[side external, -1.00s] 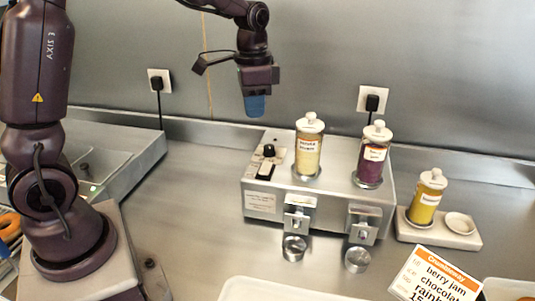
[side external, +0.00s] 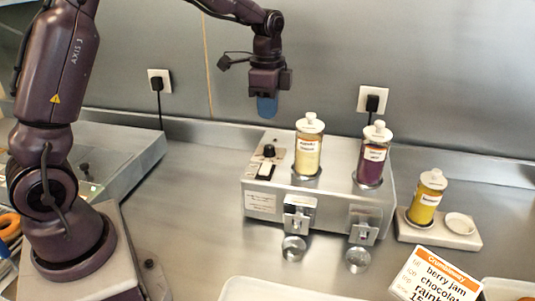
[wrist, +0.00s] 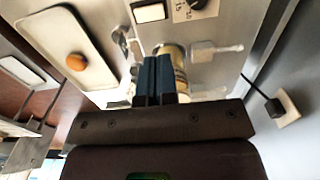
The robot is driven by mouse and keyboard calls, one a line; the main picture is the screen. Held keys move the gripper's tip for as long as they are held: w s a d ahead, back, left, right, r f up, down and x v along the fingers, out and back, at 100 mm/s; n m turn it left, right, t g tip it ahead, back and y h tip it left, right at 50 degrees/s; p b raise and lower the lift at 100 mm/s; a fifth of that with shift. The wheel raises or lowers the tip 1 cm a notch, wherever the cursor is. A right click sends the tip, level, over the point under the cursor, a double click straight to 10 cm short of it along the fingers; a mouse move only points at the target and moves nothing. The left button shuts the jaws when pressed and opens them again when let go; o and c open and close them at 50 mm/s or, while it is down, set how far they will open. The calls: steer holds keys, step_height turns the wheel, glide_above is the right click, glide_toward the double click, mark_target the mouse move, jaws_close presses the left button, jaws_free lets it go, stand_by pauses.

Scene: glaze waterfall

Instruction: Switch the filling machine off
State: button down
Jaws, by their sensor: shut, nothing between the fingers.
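The filling machine (side external: 325,205) is a steel box with two lidded jars on top, one of pale yellow filling (side external: 307,152) and one of purple filling (side external: 372,165). At its top left, a small panel carries a black knob (side external: 269,151) and a pale rocker switch (side external: 265,171). The switch also shows at the top of the wrist view (wrist: 150,12), next to the knob (wrist: 197,4). My gripper (side external: 267,107) is shut and empty, its blue fingers pointing down above the back of the panel, apart from it. In the wrist view, the fingers partly hide a jar (wrist: 179,62).
A yellow jar (side external: 425,203) stands on a small tray (side external: 455,238) at the right. An order card (side external: 437,275) stands in front. A pale tray (side external: 265,291) lies at the front edge. Wall sockets with black plugs (side external: 372,102) are behind the machine.

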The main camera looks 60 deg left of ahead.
mark_target(266, 166)
step_height(266, 166, down, 12)
steer(key=shift+r, duration=0.1)
stand_by(0.5)
steer(key=shift+a+f, duration=0.1)
steer(key=shift+f, duration=0.1)
steer(key=shift+s+d+r, duration=0.4)
steer(key=shift+s+d, duration=0.1)
steer(key=shift+d, duration=0.05)
